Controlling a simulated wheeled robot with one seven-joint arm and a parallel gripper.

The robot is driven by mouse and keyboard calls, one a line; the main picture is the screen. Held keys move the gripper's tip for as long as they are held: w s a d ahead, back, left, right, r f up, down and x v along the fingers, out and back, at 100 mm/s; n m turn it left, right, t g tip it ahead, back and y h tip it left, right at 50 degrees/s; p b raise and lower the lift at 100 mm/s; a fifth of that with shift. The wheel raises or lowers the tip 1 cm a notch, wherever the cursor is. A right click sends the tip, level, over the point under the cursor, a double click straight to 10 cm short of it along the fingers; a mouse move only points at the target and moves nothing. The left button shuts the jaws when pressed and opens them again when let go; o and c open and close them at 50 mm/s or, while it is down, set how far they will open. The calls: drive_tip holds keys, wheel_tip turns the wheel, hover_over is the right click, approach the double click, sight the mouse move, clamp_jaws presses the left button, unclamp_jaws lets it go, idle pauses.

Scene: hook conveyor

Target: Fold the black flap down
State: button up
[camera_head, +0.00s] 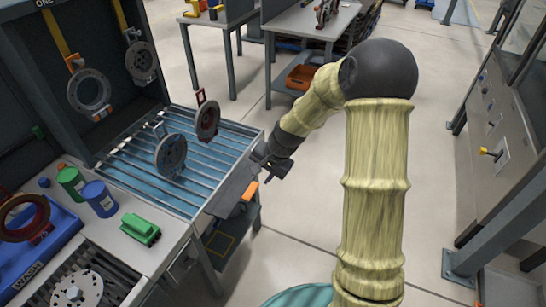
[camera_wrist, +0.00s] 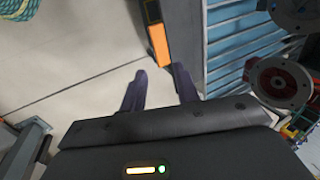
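A dark grey-black flap (camera_head: 234,186) sits at the right end of the slatted conveyor, with an orange tab (camera_head: 250,189) at its outer side. I cannot tell its exact angle. In the wrist view the orange tab (camera_wrist: 159,45) lies just beyond my fingertips, beside the grey end of the conveyor. My gripper (camera_head: 264,170) is beside the flap's outer side, close to the orange tab. The wrist view shows its two fingers (camera_wrist: 161,72) apart with nothing between them. I cannot tell whether a finger touches the flap.
Two round discs on hooks, a grey one (camera_head: 171,155) and a dark red one (camera_head: 206,120), stand over the blue slatted conveyor (camera_head: 120,165). Green (camera_head: 72,183) and blue (camera_head: 99,198) canisters and a green block (camera_head: 141,229) stand on the front ledge.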

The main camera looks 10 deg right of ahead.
drive_tip(key=v, duration=0.9)
drive_tip(key=shift+r, duration=0.25)
drive_tip(key=shift+s, duration=0.1)
drive_tip(key=shift+c, duration=1.3)
drive_tip(key=s+f+g+y+b, duration=0.1)
drive_tip(key=f, duration=0.3)
drive_tip(key=s+a+f+m+g+y+b, duration=0.1)
drive_tip(key=f+b, duration=0.1)
drive_tip(key=f, duration=0.2)
drive_tip(key=s+a+f+g+y+b, duration=0.1)
drive_tip(key=f+y, duration=0.1)
drive_tip(key=f, duration=0.2)
drive_tip(key=shift+s+f+g+b, duration=0.1)
drive_tip(key=shift+s+g+b, duration=0.05)
drive_tip(key=shift+g+b, duration=0.25)
clamp_jaws()
wheel_tip(320, 180, down, 10)
drive_tip(key=s+a+m+g+y+b, duration=0.1)
drive_tip(key=s+a+m+y+b, duration=0.2)
drive_tip(key=y+b, duration=0.4)
drive_tip(key=w+d+f+m+t+y+b, duration=0.2)
drive_tip(key=d+f+m+t+y+b, duration=0.1)
drive_tip(key=f+m+t, duration=0.2)
drive_tip(key=w+d+f+m+t+y+b, duration=0.3)
drive_tip(key=f+m+t, duration=0.3)
drive_tip(key=m+t, duration=0.3)
drive_tip(key=t+b, duration=0.1)
drive_tip(key=t, duration=0.2)
drive_tip(key=shift+d+f+t, duration=0.25)
drive_tip(key=shift+f+t, duration=0.05)
